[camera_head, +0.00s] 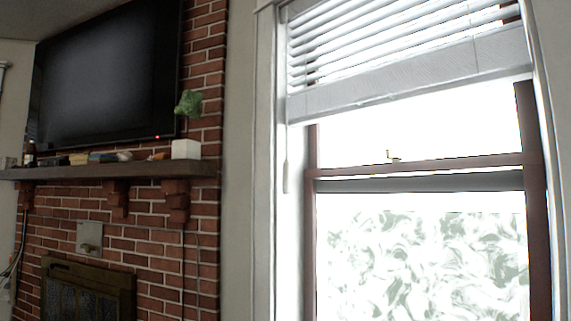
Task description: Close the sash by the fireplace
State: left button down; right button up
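The sash window (420,172) stands on the right, beside the brick fireplace, in a dark brown-red frame (538,230). A brown rail crosses its middle with a small brass-coloured latch (393,156) on top. A dark grey bar (420,182) runs just below that rail, with a thin bright strip between them. Below the bar is a pane with a swirled frosted pattern (420,265), with a plain bright band above the pattern. The window's lower edge and sill are out of view, so I cannot tell how far the sash stands open. Neither gripper is in view.
A white blind (410,80) hangs over the window's top, with a wand (286,165) at its left. A television (105,75) hangs above.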

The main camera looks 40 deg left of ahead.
aim_at(531, 162)
jog(key=u, duration=0.35)
jog(key=i, duration=0.85)
jog(key=z, duration=0.05)
